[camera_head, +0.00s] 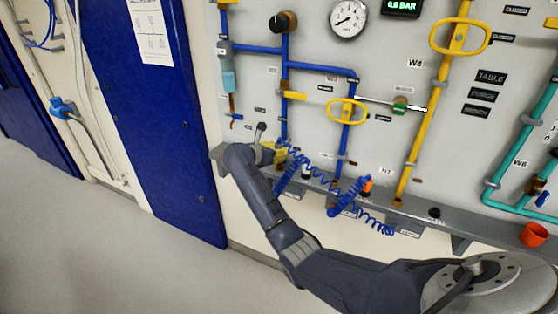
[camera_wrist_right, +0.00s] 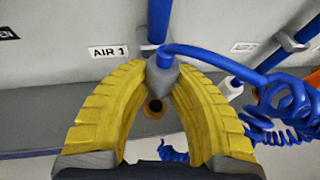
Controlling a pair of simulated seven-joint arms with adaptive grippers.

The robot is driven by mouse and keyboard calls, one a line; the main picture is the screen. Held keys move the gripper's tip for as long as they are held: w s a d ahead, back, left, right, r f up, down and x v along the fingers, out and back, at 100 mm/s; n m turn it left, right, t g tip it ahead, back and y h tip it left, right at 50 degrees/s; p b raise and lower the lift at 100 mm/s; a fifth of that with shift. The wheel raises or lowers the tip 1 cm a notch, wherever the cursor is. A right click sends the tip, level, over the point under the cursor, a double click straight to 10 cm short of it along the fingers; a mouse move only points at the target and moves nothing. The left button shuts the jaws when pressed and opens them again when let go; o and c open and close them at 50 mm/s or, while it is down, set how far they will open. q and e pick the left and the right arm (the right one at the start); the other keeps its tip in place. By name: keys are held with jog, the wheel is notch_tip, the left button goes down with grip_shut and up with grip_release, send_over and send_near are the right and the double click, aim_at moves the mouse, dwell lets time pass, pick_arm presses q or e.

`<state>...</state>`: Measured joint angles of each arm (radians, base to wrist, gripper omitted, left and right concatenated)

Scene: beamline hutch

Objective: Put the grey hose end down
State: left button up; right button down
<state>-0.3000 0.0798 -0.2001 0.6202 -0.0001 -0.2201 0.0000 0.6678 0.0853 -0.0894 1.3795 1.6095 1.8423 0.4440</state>
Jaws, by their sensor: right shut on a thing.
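My right gripper (camera_wrist_right: 163,82) has yellow ribbed fingers and is shut on the grey hose end (camera_wrist_right: 163,74). The blue hose (camera_wrist_right: 205,53) leaves its top and runs right into coils. Below it, between the fingers, a round dark-centred fitting (camera_wrist_right: 153,107) shows at the grey ledge (camera_wrist_right: 60,115). In the head view my right gripper (camera_head: 280,150) is at the ledge (camera_head: 460,226), by the foot of a blue pipe; the grey hose end cannot be made out there. My left gripper is not in view.
Behind the hose end is a blue pipe (camera_wrist_right: 158,18) beside an AIR 1 label (camera_wrist_right: 108,51). To the right, blue coiled hoses (camera_head: 350,197) hang by an orange hose end (camera_head: 367,184). Yellow valve handles (camera_head: 347,111) stick out above. A red cup (camera_head: 533,235) stands at the ledge's right.

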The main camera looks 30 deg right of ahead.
aim_at(279, 165)
jog(key=shift+f, duration=2)
jog(key=shift+f, duration=0.5)
jog(key=shift+f, duration=0.15)
jog(key=c, duration=1.2)
grip_release()
